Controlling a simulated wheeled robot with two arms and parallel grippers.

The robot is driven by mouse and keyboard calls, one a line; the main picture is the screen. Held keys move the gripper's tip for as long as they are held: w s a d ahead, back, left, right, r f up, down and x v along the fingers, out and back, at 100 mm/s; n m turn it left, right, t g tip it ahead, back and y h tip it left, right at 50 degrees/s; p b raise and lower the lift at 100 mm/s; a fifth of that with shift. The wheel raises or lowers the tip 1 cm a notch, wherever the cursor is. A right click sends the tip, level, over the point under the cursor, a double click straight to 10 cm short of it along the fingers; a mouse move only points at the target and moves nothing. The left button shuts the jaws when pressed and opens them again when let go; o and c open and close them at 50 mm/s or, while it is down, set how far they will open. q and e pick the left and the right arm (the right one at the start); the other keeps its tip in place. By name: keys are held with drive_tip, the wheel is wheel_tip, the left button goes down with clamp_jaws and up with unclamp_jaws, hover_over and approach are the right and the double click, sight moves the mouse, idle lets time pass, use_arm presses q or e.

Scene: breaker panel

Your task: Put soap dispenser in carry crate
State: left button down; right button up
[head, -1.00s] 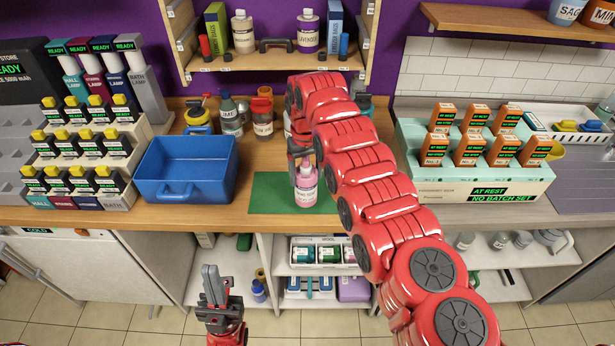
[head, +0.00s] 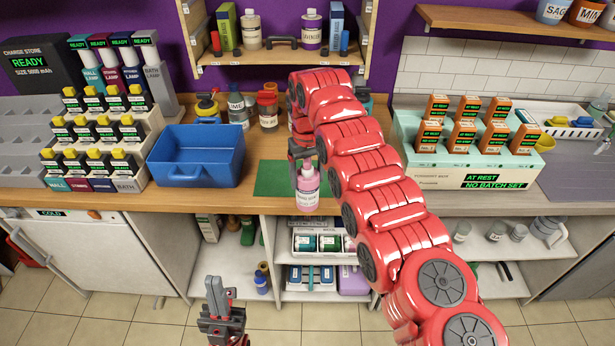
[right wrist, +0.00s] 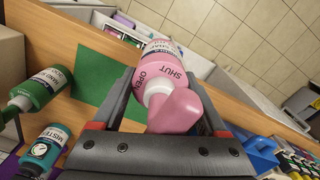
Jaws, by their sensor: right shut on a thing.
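The soap dispenser (head: 307,188) is a pink bottle with a pale label. My right gripper (head: 301,160) is shut on it near the top, and it looks upright, in front of the green mat (head: 275,178) near the counter's front edge. In the right wrist view the dispenser (right wrist: 168,105) sits between the two dark fingers, its pink pump head toward the camera and "OPEN" and "SHUT" on its collar. The carry crate (head: 195,172) is a blue open bin on the counter, left of the mat, and looks empty. My left gripper (head: 218,292) looks shut and empty, low in front of the cabinets.
A rack of yellow-capped blocks (head: 100,130) stands left of the crate. Bottles and jars (head: 267,108) stand behind the mat. A pale green tray with orange boxes (head: 470,175) is at right. A wooden shelf (head: 280,57) hangs above.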

wheel_tip(320, 180, up, 3)
drive_tip(key=shift+w+r+p, duration=0.1)
drive_tip(key=shift+w+p, duration=0.05)
drive_tip(key=shift+p, duration=0.85)
drive_tip(key=shift+r+p, duration=0.35)
drive_tip(key=shift+r, duration=0.1)
drive_tip(key=shift+f, duration=0.1)
